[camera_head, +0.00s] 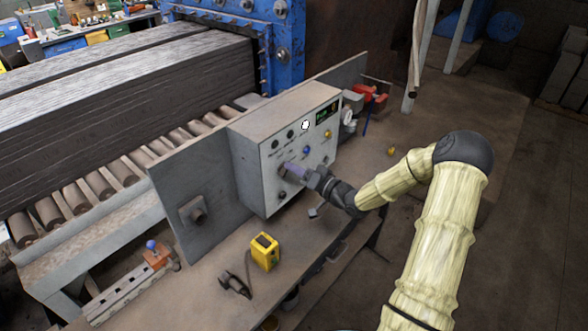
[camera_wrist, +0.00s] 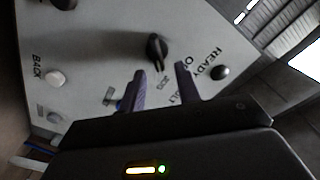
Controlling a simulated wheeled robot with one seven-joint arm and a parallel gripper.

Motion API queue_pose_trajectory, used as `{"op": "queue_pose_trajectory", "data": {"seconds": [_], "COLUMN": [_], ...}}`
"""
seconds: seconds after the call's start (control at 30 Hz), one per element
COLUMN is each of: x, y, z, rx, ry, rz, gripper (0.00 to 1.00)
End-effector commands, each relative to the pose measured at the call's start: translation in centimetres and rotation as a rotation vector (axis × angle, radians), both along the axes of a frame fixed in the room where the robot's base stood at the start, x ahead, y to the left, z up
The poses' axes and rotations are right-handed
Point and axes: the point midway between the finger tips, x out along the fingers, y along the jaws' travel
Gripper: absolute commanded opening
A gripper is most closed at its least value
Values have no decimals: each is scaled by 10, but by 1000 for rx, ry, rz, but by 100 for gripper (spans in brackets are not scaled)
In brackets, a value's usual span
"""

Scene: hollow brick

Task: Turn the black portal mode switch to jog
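The grey control panel (camera_head: 270,160) stands on the bench, its face toward my arm; it fills much of the wrist view (camera_wrist: 105,50). In the wrist view a black rotary switch (camera_wrist: 156,48) sits on the panel just beyond my fingertips. Small lettering lies beside it, too blurred to read fully. My gripper (camera_wrist: 161,68) is open, with its two purple fingers apart and nothing between them. In the head view my gripper (camera_head: 284,170) is close to the panel's face and hides the part behind it. I cannot tell whether the fingertips touch the panel.
A white button (camera_wrist: 56,78) by the word BACK and a dark knob (camera_wrist: 220,72) by READY flank the switch. Another black knob (camera_wrist: 64,3) is at the top edge. A yellow device (camera_head: 265,251) lies on the bench. A red clamp-like item (camera_head: 368,96) is beyond the panel.

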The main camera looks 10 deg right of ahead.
Motion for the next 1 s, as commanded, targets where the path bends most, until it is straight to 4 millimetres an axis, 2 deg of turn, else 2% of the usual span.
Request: {"op": "queue_pose_trajectory", "data": {"seconds": [0.7,0.83,1.0], "x": [-112,-125,-131], "y": [-82,-92,-95], "z": [-3,-1,-1], "rx": [-2,-2,-1], "ry": [1,0,1], "rz": [-5,-4,-1], "gripper": [33,33,33]}}
